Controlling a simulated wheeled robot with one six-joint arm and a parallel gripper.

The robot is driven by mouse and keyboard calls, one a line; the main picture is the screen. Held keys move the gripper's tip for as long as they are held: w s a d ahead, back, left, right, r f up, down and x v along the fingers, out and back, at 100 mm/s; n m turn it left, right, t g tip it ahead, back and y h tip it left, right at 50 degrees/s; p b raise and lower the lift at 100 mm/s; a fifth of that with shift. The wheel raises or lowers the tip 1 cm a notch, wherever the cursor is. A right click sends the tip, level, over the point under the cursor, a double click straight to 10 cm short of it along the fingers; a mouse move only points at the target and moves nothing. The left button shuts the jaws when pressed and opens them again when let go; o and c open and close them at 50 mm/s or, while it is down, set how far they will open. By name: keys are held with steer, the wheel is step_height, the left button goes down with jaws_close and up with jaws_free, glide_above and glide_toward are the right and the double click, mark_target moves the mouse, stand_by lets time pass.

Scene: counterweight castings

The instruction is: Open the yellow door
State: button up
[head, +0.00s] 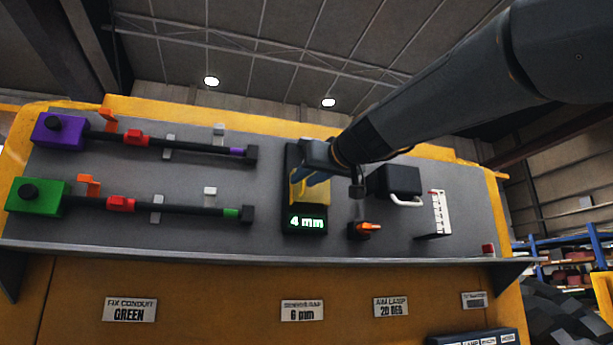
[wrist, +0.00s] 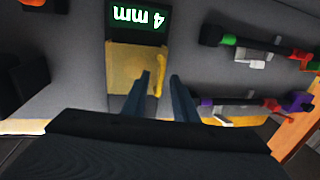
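The yellow door (wrist: 130,70) is a small square panel on a dark upright housing, just by the green "4 mm" display (wrist: 137,16). A yellow bar handle (wrist: 159,72) runs along one side of it. In the head view the door (head: 314,196) is partly covered by my gripper (head: 308,178). In the wrist view my gripper (wrist: 161,75) is open, its two fingers apart with the handle seen between their tips. Whether either finger touches the handle I cannot tell. The door looks flat against its housing.
Left on the grey panel (head: 270,240) are two conduits with a purple box (head: 60,131) and a green box (head: 38,196). To the right are a black box with a white handle (head: 395,182), an orange lever (head: 368,227) and a white scale (head: 438,212). Labels line the yellow front below.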

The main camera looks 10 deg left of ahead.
jaws_close()
stand_by(1.4)
